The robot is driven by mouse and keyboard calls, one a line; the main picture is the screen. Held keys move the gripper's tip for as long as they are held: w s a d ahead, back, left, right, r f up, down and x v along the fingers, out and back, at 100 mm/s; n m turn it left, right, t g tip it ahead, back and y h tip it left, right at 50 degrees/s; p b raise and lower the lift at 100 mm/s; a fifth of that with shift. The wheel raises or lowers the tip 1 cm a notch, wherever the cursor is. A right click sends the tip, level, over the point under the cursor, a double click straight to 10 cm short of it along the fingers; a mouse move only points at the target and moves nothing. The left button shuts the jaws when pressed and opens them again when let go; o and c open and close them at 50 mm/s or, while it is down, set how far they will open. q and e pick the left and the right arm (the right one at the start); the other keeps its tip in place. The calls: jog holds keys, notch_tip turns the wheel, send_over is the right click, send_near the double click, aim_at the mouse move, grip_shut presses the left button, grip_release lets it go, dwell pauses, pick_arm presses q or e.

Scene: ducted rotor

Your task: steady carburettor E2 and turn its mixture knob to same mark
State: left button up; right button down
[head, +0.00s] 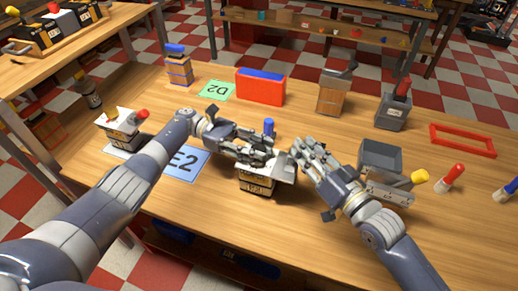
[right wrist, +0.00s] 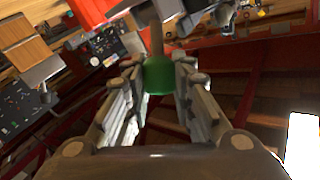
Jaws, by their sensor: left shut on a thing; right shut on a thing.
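A carburettor with a wood-brown body and pale top (head: 257,184) stands on the table near the front middle, just right of the blue E2 card (head: 186,164). My left gripper (head: 270,153) is shut on its upper part, and the fingers hide much of it. My right gripper (head: 298,153) reaches in from the right at the carburettor's right side. In the right wrist view, a green knob (right wrist: 158,76) on a brownish stem sits between my right fingers (right wrist: 160,95), which are shut on it. Any mark on the knob is too small to see.
A blue-capped part (head: 268,126) rises just behind my left fingers. A red-and-blue box (head: 260,90), a green D2 card (head: 217,90) and other carburettors stand farther back. The front table strip is clear.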

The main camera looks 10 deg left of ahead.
aim_at(258, 149)
pick_arm(q)
jog(key=shift+a+f, duration=0.1)
jog(key=shift+a, duration=0.05)
dwell(0.6)
jog(key=o, duration=1.1)
notch_tip(258, 149, up, 10)
jog(key=shift+r, duration=0.1)
